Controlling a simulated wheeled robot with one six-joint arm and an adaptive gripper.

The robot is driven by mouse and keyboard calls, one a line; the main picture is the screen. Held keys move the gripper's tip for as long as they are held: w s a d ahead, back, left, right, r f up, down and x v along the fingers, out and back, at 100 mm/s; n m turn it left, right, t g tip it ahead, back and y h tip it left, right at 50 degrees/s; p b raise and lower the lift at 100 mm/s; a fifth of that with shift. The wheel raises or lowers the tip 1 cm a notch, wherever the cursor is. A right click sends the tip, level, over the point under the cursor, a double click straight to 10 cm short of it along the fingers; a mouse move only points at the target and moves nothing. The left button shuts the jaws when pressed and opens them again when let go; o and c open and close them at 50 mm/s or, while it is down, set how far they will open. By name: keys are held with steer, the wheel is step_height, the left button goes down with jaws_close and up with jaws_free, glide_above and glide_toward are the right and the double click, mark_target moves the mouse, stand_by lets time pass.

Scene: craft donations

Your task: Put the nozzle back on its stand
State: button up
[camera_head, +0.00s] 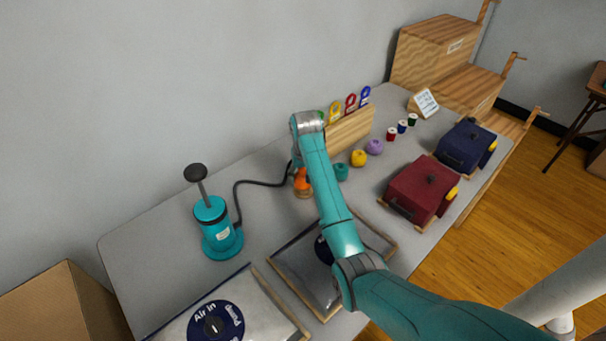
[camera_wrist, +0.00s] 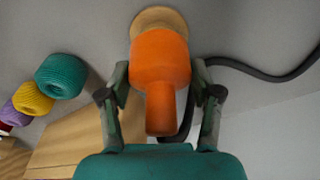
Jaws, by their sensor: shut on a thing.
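The orange nozzle (camera_wrist: 160,65) is held between the two fingers of my gripper (camera_wrist: 160,90) in the wrist view, with its narrow end toward my palm. Its wide end lies over the round wooden stand (camera_wrist: 157,18), which is partly hidden behind it. In the head view the nozzle (camera_head: 302,181) shows just left of my arm, directly above the stand (camera_head: 305,194). I cannot tell whether the two touch. My gripper's fingers are mostly hidden by my arm there. The black hose (camera_head: 258,182) runs from the nozzle area to the teal pump (camera_head: 212,220).
Teal, yellow (camera_head: 358,158) and purple yarn balls sit right of the stand, before a wooden rack (camera_head: 350,129). Two flat bags (camera_head: 290,258) lie in front. Red (camera_head: 420,188) and blue boxes stand at the right.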

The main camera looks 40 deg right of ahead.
steer(key=shift+s+f, duration=0.1)
steer(key=shift+f, duration=1.05)
steer(key=shift+a+f, duration=0.1)
steer(key=shift+c, duration=0.8)
steer(key=o, duration=1.7)
steer(key=shift+o, duration=0.2)
steer(key=shift+r, duration=0.4)
steer(key=r, duration=0.4)
steer(key=s+r, duration=0.1)
steer(key=r, duration=0.1)
steer(key=shift+a+r, duration=0.2)
steer(key=shift+r, duration=0.2)
